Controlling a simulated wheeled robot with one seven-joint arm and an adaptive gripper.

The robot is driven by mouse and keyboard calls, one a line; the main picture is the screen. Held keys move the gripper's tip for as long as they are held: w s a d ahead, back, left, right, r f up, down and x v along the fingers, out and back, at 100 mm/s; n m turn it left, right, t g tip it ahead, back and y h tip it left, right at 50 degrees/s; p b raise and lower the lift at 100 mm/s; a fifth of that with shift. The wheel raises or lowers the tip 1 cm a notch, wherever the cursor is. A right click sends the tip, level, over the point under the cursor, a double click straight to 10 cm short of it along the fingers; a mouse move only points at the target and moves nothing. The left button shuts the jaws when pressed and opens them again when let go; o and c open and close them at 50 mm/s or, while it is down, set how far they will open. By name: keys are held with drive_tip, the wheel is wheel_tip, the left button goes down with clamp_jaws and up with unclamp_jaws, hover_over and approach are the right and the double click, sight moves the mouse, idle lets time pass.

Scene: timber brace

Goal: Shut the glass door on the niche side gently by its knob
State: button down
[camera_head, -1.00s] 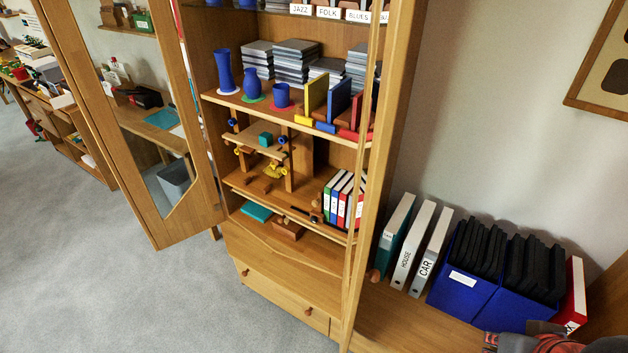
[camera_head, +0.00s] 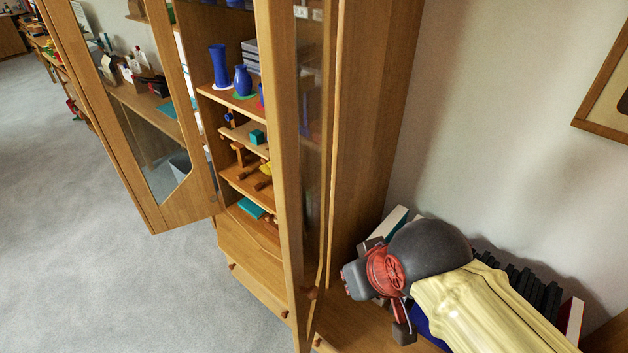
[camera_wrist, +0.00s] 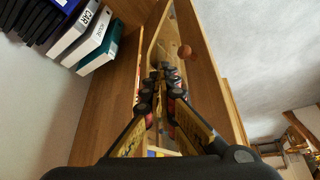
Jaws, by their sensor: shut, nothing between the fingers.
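The glass door on the niche side (camera_head: 283,180) stands partly open, jutting out from the tall cabinet, with shelves visible to its left. Its small brown round knob (camera_head: 311,293) is low on the door frame. In the wrist view a round brown knob (camera_wrist: 184,51) shows just beyond and right of the fingertips. My gripper (camera_wrist: 164,68) is shut and empty, its fingertips close to the wooden door frame; I cannot tell whether they touch it. In the head view my gripper's dark and red body hangs to the right of the door, above the niche; its fingertips are unclear there.
The other glass door (camera_head: 170,215) stands open at the left. Binders (camera_wrist: 95,45) and a blue box of black folders fill the niche beside the cabinet side panel (camera_head: 375,110). Vases (camera_head: 219,68) stand on the shelves. Grey floor (camera_head: 90,280) is clear in front.

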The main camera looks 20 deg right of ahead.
drive_tip(key=c, duration=2.5)
unclamp_jaws()
